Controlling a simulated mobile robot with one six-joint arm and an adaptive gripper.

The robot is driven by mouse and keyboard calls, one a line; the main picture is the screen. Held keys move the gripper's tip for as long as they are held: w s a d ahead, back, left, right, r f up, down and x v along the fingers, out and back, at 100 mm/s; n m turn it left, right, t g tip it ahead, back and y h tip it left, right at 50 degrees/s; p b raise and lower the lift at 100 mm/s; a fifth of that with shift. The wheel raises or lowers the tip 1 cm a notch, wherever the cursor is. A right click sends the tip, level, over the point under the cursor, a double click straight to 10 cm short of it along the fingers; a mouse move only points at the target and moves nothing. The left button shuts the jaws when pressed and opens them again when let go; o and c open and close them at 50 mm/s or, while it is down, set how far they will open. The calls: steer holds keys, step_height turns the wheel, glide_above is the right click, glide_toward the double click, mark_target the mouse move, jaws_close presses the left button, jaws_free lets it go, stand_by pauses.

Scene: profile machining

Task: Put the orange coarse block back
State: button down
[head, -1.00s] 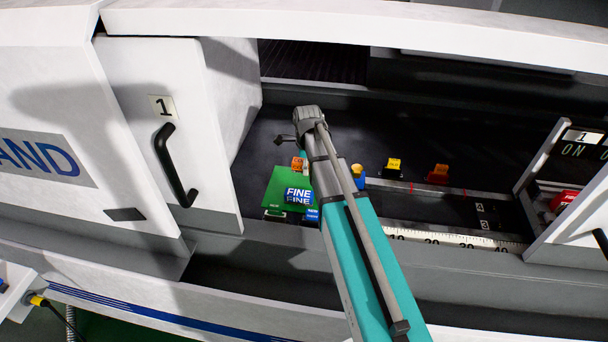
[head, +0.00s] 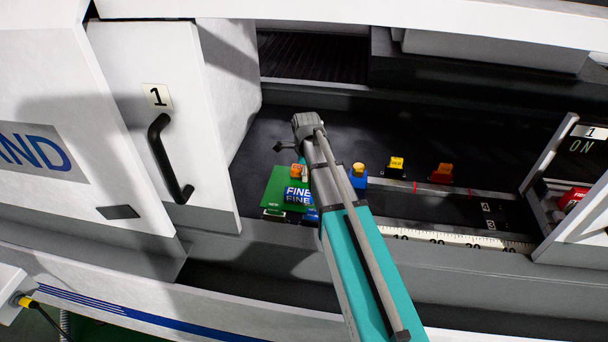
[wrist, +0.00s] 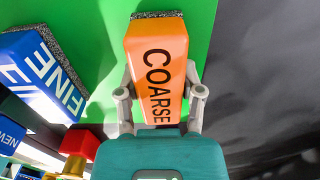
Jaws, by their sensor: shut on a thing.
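The orange coarse block (wrist: 157,62), lettered COARSE with a speckled grey abrasive edge, is between the fingers of my gripper (wrist: 160,97) in the wrist view. My gripper is shut on it. The block is over the green mat (wrist: 105,25); I cannot tell whether it touches it. In the head view the block (head: 296,171) shows small at the mat's upper part, and my arm hides much of the gripper. The blue FINE block (head: 297,196) sits on the mat's lower right; it is at the left in the wrist view (wrist: 45,75).
A blue block with a yellow top (head: 359,176), a yellow-topped block (head: 396,165) and an orange-brown block (head: 441,173) stand right of my arm. A white ruler (head: 450,239) runs along the front. The machine door (head: 150,120) stands left. Dark bed beyond is clear.

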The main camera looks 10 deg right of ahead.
steer(key=shift+f, duration=0.15)
steer(key=shift+c, duration=1.1)
jaws_free()
step_height(320, 180, up, 12)
steer(key=p, duration=1.2)
steer(key=shift+r, duration=0.2)
steer(key=shift+s, duration=0.15)
